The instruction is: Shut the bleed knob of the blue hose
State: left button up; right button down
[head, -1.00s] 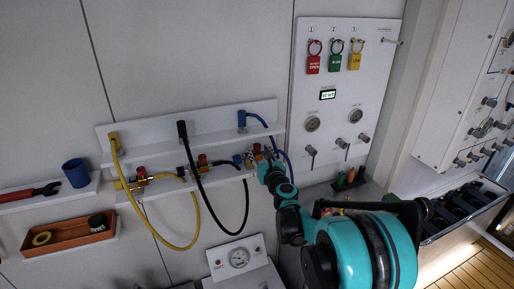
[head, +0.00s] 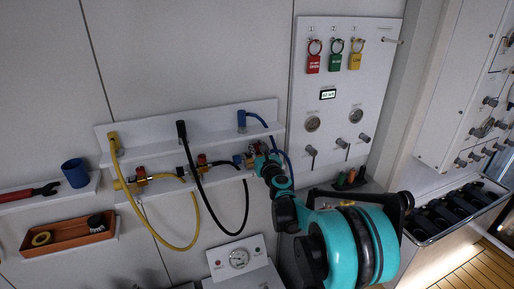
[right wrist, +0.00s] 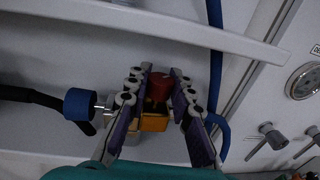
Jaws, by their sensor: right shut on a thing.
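The blue hose (head: 273,137) hangs from the upper white shelf and runs down behind my right gripper; it also shows in the right wrist view (right wrist: 216,66). Its brass fitting (right wrist: 154,121) carries a red knob (right wrist: 159,88), with a blue collar (right wrist: 79,104) at its left. My right gripper (head: 262,159) is at this fitting, the rightmost on the lower shelf. In the right wrist view its fingers (right wrist: 163,95) stand on both sides of the red knob and are shut on it. The knob's exact turn cannot be told. My left gripper is not in view.
Yellow (head: 158,232) and black (head: 207,199) hoses with similar fittings hang to the left. A panel (head: 376,88) with padlocks, gauges and valves stands at the right. A white gauge box (head: 250,273) is below. An orange tray (head: 68,235) and blue cup (head: 76,172) are far left.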

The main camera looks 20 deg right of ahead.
jog(key=shift+m+h, duration=0.3)
jog(key=shift+h, duration=0.1)
jog(key=m+g+h, duration=0.1)
jog(key=h, duration=0.1)
jog(key=m+g+h, duration=0.1)
jog(key=m+h, duration=0.1)
jog(key=h, duration=0.1)
jog(key=shift+a, duration=0.15)
jog(key=shift+m+g+h+b, duration=0.35)
jog(key=shift+m+g+h, duration=1.25)
jog(key=shift+m+h, duration=0.55)
jog(key=shift+g+h, duration=0.3)
jog(key=shift+h, duration=0.05)
jog(key=c, duration=1.3)
grip_release()
jog(key=v, duration=1.1)
jog(key=shift+s+a, duration=0.15)
jog(key=shift+s, duration=0.3)
